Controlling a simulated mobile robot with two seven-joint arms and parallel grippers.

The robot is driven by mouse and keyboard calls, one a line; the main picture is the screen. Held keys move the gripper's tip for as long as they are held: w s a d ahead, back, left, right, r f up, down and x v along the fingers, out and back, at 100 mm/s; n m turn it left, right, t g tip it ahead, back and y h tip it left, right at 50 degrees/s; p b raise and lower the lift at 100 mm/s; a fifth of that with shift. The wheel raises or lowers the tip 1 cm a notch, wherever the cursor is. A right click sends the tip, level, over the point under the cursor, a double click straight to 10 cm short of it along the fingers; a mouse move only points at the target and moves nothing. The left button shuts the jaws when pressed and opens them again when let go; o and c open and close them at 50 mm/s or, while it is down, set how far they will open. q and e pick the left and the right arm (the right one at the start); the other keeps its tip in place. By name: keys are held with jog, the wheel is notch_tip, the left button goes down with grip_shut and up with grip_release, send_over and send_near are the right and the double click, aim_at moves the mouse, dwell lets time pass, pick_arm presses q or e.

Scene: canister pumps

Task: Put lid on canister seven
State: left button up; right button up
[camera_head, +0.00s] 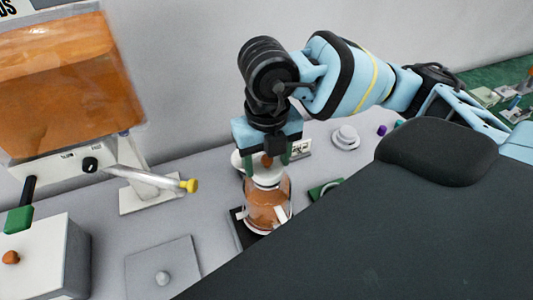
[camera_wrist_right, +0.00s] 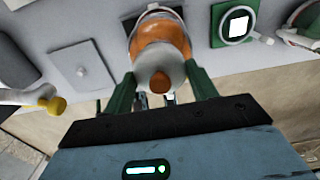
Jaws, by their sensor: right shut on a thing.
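The canister (camera_head: 268,205) is clear with orange contents and stands on a black pad (camera_head: 240,230). It also shows in the wrist view (camera_wrist_right: 160,32). My right gripper (camera_head: 268,160) is above it, pointing down. It is shut on a pale lid (camera_head: 238,160) by its orange knob (camera_wrist_right: 160,82), between the two green fingers. The lid is at the canister's mouth; I cannot tell whether it is seated or slightly above. The gripper hides part of the lid. No number is readable on the canister. My left gripper is not in view.
A tank of orange liquid (camera_head: 65,85) with a yellow-tipped spout (camera_head: 188,185) stands left. A white box (camera_head: 45,255) is front left, near a flat plate with a knob (camera_head: 162,278). A round white piece (camera_head: 346,137) and a green-framed item (camera_head: 320,190) lie to the right.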

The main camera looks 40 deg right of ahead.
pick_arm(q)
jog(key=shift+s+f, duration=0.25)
pick_arm(e)
jog(key=shift+f, duration=0.5)
jog(key=shift+f, duration=0.15)
dwell(0.3)
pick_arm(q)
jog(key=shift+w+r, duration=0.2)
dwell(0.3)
pick_arm(e)
jog(key=o, duration=1.4)
jog(key=shift+r+p, duration=1.85)
jog(key=shift+r, duration=1.7)
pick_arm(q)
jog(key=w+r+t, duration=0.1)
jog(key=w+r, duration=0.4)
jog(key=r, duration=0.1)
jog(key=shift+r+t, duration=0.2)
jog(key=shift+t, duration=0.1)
pick_arm(e)
jog(key=shift+c, duration=0.4)
